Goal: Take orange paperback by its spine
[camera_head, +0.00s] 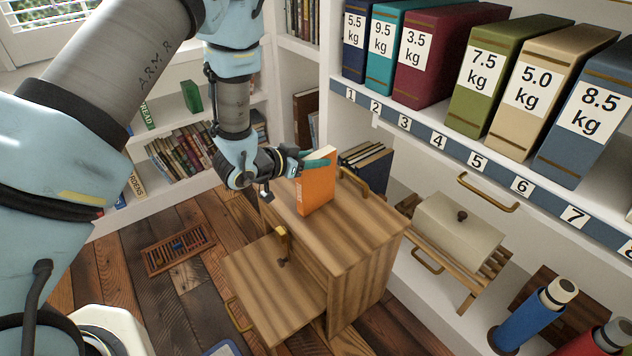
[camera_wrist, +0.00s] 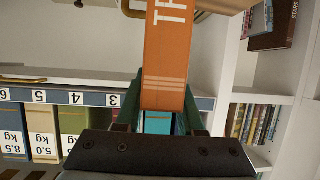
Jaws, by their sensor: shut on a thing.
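The orange paperback (camera_head: 316,184) stands upright on top of a striped wooden cabinet (camera_head: 345,235) in the head view. My gripper (camera_head: 318,160) is at the book's upper part, with its green fingers on either side. In the wrist view the orange spine (camera_wrist: 168,60), with white lettering and thin pale lines, sits between the two green fingers of my gripper (camera_wrist: 165,103). The gripper is shut on the book. Whether the book's bottom edge touches the cabinet top is hard to tell.
A shelf to the right holds large labelled binders (camera_head: 440,50) above a numbered strip (camera_head: 440,140). Brass handles (camera_head: 353,182) stand up from the cabinet. A cream lidded box (camera_head: 455,232) and a blue bottle (camera_head: 535,315) sit on the lower shelf. A floor grate (camera_head: 178,248) lies left.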

